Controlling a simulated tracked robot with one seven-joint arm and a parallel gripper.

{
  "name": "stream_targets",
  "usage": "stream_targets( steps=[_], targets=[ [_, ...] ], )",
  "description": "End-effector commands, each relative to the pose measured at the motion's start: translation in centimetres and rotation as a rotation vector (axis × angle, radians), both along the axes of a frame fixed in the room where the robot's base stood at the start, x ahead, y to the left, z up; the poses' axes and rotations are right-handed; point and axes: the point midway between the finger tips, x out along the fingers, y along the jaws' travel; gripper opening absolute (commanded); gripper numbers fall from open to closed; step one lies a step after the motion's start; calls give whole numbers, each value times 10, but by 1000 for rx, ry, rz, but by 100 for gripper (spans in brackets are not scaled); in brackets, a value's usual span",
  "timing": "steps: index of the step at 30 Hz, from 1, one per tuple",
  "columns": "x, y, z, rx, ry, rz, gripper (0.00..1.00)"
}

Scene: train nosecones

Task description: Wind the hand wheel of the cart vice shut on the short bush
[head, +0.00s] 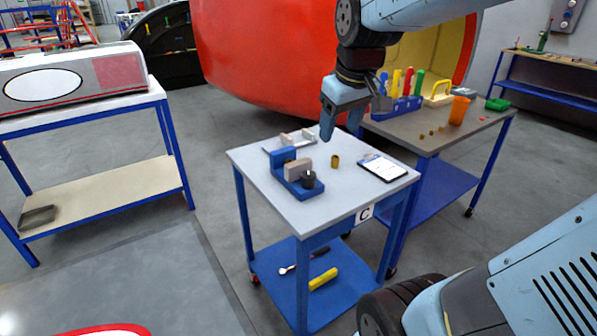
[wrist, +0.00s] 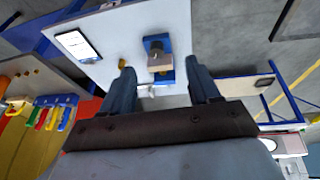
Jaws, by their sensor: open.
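The cart vice (head: 284,164) has a blue body and stands on the pale top of the cart marked C. Its beige sliding jaw (head: 297,169) and dark hand wheel (head: 308,179) face the front right. In the wrist view the vice (wrist: 165,76) lies ahead, between the fingers in the picture, with its wheel (wrist: 157,45) at the far end. A brass bush (head: 335,161) stands on the cart top beside the vice, apart from it; it also shows in the wrist view (wrist: 122,63). I cannot tell whether anything sits between the jaws. My gripper (head: 338,122) is open and empty above the cart's back edge.
A clipboard (head: 382,168) lies on the cart's right side, and a grey fixture (head: 291,139) lies behind the vice. The bench at right holds a blue tool rack (head: 402,107), an orange cup (head: 458,111) and several small brass pieces. The cart's front strip is clear.

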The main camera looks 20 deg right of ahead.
Motion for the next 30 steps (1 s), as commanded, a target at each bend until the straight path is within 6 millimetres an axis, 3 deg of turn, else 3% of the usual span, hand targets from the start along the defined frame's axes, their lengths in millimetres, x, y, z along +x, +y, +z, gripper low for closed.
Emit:
stream_targets(
  steps=[8,18,24,30],
  targets=[
    [72,1,-24,-54,118,197,61],
    [152,2,-75,-92,250,443,61],
    [182,2,-102,-101,300,545,61],
    [193,3,-115,-105,319,586,61]
  ],
)
